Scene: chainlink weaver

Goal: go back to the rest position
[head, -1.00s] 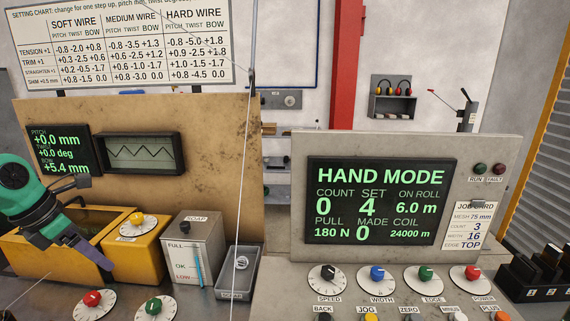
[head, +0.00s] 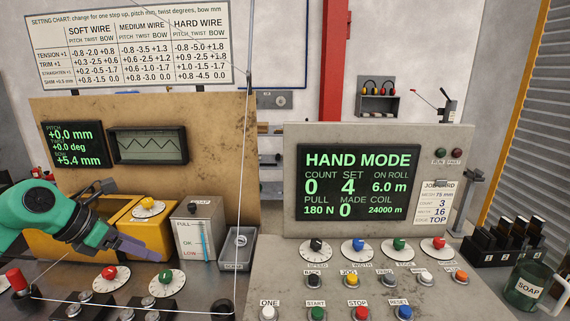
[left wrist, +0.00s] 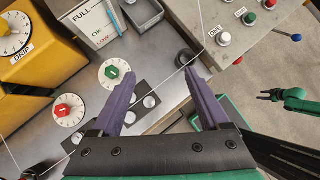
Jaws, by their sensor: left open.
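My left gripper (head: 148,248) has purple fingers and hangs at the left of the head view, above the bench in front of the yellow box (head: 85,232). In the left wrist view its two fingers (left wrist: 157,79) are spread with nothing between them. Below them are the bench, a green dial (left wrist: 115,73) and a thin wire. My right gripper (left wrist: 270,95) shows small at the right edge of the left wrist view, over the floor; its jaws are too small to judge. It is not in the head view.
The control console (head: 290,170) reads HAND MODE, with knobs and buttons below. A soap gauge box (head: 196,235) and small tray (head: 237,248) stand mid-bench. A thin upright wire (head: 246,150) crosses the view. A green soap jug (head: 527,285) is at right.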

